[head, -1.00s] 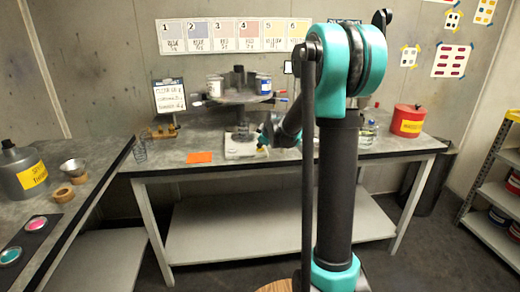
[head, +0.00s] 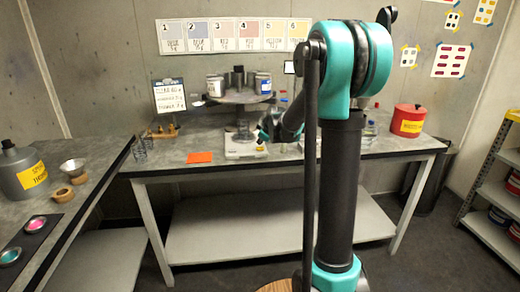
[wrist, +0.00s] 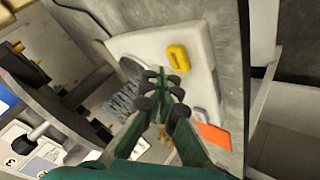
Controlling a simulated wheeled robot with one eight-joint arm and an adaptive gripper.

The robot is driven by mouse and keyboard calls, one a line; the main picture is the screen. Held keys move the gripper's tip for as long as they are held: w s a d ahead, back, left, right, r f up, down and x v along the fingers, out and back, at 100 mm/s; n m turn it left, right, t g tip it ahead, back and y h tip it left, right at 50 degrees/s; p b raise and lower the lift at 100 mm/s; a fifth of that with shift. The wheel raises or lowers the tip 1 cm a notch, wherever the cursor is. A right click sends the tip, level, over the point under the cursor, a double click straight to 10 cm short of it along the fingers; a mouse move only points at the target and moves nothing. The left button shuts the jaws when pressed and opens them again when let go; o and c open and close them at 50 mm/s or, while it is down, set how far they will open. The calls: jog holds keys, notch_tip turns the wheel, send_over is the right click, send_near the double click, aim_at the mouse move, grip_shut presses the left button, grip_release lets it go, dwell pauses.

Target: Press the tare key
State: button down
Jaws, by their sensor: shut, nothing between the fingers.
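A white scale (head: 240,146) sits on the back bench, with a yellow key (head: 261,148) on its right part. The wrist view shows the scale's pale body (wrist: 140,43) and the yellow key (wrist: 178,57) with small dark lettering that I cannot read. I take this as the tare key. My gripper (wrist: 164,84) is shut and empty, over the scale and beside the key in the picture. Its tips appear apart from the key. In the head view my gripper (head: 262,136) shows just above the key. Part of the scale is hidden by my fingers in the wrist view.
A carousel with paint cans (head: 263,83) rises behind the scale. An orange card (head: 200,157) lies left of it, with a wire coil (head: 139,149) farther left. A red can (head: 407,121) stands at the right. Bare bench lies between the coil and the card.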

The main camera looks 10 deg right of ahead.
aim_at(261, 149)
jog(key=shift+r, duration=0.1)
jog(key=shift+r, duration=2.4)
